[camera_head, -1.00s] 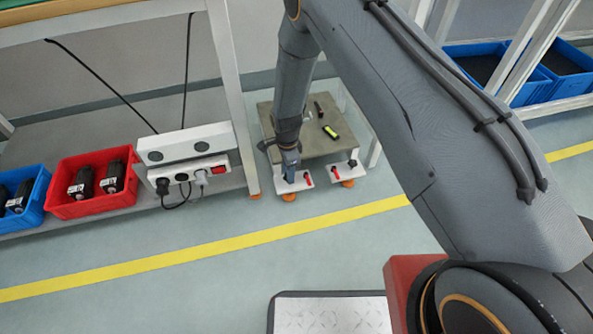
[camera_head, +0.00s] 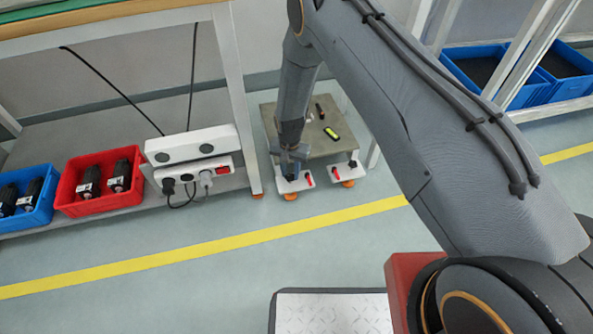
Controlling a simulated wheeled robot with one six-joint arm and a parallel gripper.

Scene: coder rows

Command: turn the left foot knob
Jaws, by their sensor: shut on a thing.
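A low cart (camera_head: 322,146) with a grey-brown top stands on the floor beside the workbench leg. Its white front brackets carry red levers and have orange feet below. My gripper (camera_head: 290,170) reaches down to the left front bracket and is shut on the left foot knob, which is mostly hidden by the fingers. The left red lever (camera_head: 309,179) is just right of my gripper, apart from it. The right foot knob (camera_head: 352,163) is dark and free, near the right red lever (camera_head: 335,172). The left orange foot (camera_head: 291,196) touches the floor.
A yellow-green device (camera_head: 331,133) and a dark tool lie on the cart top. A power strip (camera_head: 196,174), a red bin (camera_head: 100,204) and a blue bin (camera_head: 46,212) are at left. Open floor with a yellow line (camera_head: 240,242) lies in front.

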